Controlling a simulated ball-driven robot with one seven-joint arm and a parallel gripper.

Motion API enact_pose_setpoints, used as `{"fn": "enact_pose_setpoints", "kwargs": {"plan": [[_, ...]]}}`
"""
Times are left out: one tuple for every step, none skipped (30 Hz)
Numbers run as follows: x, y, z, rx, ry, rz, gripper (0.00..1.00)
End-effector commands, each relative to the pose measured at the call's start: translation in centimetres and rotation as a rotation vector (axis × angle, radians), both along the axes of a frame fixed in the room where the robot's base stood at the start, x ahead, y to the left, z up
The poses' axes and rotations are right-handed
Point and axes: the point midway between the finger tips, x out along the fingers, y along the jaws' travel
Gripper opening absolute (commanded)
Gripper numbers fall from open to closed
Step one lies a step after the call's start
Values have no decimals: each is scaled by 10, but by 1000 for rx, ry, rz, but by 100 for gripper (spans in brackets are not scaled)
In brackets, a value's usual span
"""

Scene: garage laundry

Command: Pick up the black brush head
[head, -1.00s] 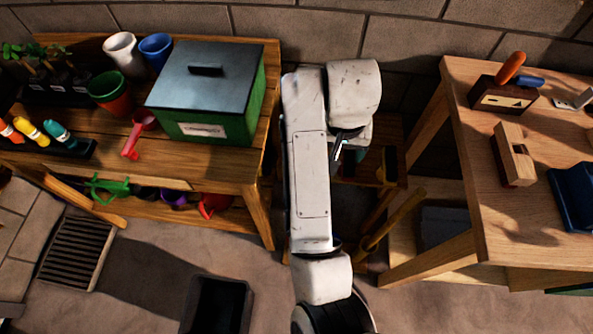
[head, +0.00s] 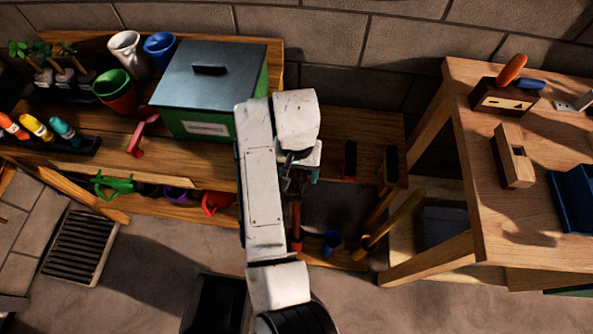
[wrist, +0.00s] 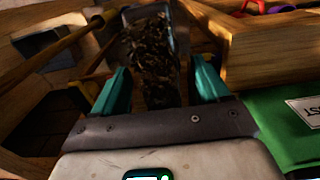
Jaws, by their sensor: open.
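I cannot surely pick out the black brush head. Two small dark, blocky things stand on the wooden bench to the right of my gripper in the head view: one black block (head: 350,159) with a red part, and another dark block (head: 391,166) at the bench's right end. Either might be it. My gripper (head: 302,176) is just right of the green box, partly hidden by my arm. In the wrist view its teal fingers (wrist: 163,88) are spread apart with nothing gripped. A dark speckled surface shows beyond them, apparently inside a bin (wrist: 150,12).
The green box (head: 207,128) with a dark lid stands left of my arm. A yellow handle (head: 396,222) leans between the bench and the wooden worktable (head: 470,160).

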Motion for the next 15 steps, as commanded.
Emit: {"fn": "enact_pose_setpoints", "kwargs": {"plan": [[-3,0,-6,-1,2,2,75],[-2,0,-11,-1,3,2,75],[-2,0,-16,0,1,1,75],[-2,0,-19,0,1,1,75],[-2,0,-22,0,1,1,75],[-2,0,-25,0,0,1,75],[-2,0,-26,0,0,0,75],[-2,0,-27,1,0,0,75],[-1,0,-28,1,0,0,75],[-1,0,-28,1,-1,0,75],[-1,0,-28,1,-1,0,75],[-1,0,-28,1,-1,0,75],[-1,0,-28,1,-1,0,75],[-1,0,-28,1,-1,0,75],[-1,0,-27,1,-1,0,72]]}}
